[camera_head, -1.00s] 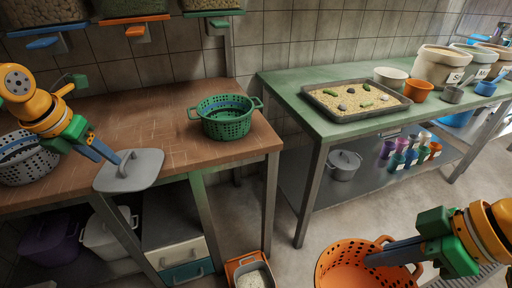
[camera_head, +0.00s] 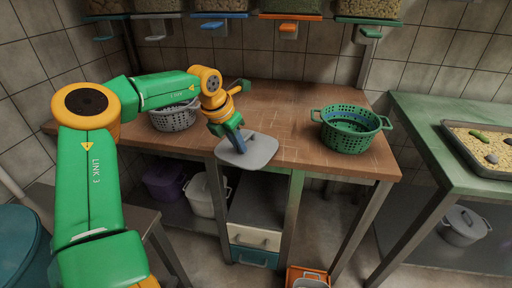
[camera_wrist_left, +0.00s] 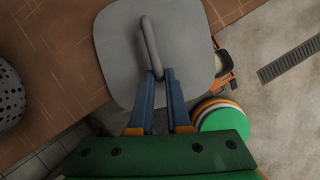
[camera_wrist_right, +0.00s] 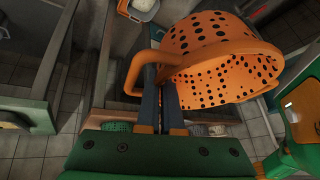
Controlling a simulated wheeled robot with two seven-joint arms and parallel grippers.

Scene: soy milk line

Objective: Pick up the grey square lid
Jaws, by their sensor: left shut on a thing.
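The grey square lid (camera_head: 258,150) has rounded corners and a raised loop handle. It is at the front edge of the brown worktop, partly overhanging it. My left gripper (camera_head: 238,145) is shut on the handle; in the left wrist view the fingers (camera_wrist_left: 160,76) close on the near end of the loop (camera_wrist_left: 150,42), above the lid plate (camera_wrist_left: 118,58). I cannot tell whether the lid touches the worktop. My right gripper (camera_wrist_right: 160,75) shows only in its wrist view, shut on the handle of an orange colander (camera_wrist_right: 215,70).
The brown worktop (camera_head: 290,110) holds a grey colander (camera_head: 175,118) at left and a green colander (camera_head: 350,135) at right. Below are a white bin (camera_head: 205,195), a purple bin (camera_head: 165,182) and drawers (camera_head: 254,238). A green table (camera_head: 425,130) with a tray stands at right.

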